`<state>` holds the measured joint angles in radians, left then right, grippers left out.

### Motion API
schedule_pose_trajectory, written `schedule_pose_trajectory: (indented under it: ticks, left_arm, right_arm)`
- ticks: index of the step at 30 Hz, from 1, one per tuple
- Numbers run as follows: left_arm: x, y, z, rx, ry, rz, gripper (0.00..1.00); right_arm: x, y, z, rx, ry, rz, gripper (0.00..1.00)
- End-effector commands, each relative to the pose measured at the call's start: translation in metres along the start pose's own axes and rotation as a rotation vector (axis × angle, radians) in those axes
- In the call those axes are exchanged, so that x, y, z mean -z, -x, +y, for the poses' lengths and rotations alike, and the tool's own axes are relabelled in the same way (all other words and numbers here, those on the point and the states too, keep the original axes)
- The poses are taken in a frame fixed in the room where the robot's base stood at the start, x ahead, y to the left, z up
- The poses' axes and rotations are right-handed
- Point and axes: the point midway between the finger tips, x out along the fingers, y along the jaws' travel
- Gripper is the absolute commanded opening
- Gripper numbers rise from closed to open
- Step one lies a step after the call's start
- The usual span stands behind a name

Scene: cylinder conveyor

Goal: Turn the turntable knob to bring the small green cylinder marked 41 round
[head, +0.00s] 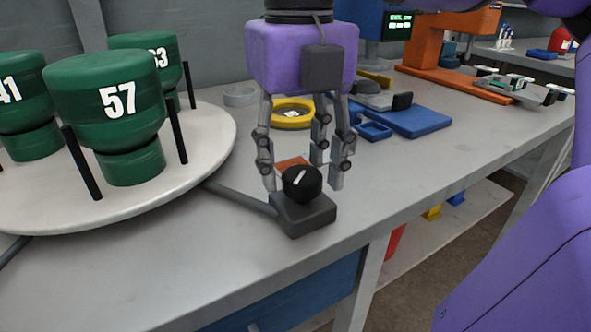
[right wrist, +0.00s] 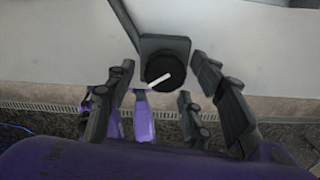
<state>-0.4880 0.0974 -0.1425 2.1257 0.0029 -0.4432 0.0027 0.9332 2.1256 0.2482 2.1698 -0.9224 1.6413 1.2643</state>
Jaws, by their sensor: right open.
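The black turntable knob (head: 301,182) with a white pointer line sits on a dark box (head: 304,214) near the table's front edge. My right gripper (head: 306,180) is open above and around the knob, its fingers pointing down; I cannot tell whether any finger touches it. In the right wrist view the knob (right wrist: 165,72) lies between the spread fingers. The white turntable (head: 215,150) at the left carries green cylinders. The cylinder marked 41 (head: 22,95) is cut off by the left edge. The cylinder marked 57 (head: 106,100) stands in front. My left gripper is not in view.
Another green cylinder (head: 140,45), its number partly hidden, stands at the turntable's back. Black posts (head: 80,165) stand between cylinders. A yellow ring (head: 292,113) and a blue tray (head: 410,118) lie behind my gripper. An orange machine (head: 445,50) stands farther back. The table right of the knob is clear.

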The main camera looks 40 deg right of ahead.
Motion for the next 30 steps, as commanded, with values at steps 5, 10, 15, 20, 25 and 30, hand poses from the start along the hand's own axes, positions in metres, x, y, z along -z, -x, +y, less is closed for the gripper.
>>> schedule_pose_trajectory:
  ticks: [5,10,15,20,25,30]
  left_arm:
    - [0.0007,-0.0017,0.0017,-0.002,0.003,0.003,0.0]
    - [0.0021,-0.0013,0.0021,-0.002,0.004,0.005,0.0]
    - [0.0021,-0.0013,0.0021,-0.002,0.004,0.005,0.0]
    - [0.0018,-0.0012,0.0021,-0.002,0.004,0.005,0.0]
    - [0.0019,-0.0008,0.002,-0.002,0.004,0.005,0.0]
    - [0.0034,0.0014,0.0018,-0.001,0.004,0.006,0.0]
  right_arm:
    - [-0.0001,-0.0072,0.0001,-0.001,0.001,-0.001,0.48]
    - [-0.0001,-0.0068,0.0,-0.001,0.001,-0.002,0.48]
    - [-0.0002,-0.0067,0.0,-0.001,0.001,-0.001,0.29]
    - [-0.0001,-0.0067,0.0005,-0.003,0.001,-0.001,0.08]
    - [0.0001,-0.0067,0.0009,-0.004,0.007,0.0,0.08]
    - [0.0006,-0.0063,0.0013,-0.006,0.049,0.0,0.08]
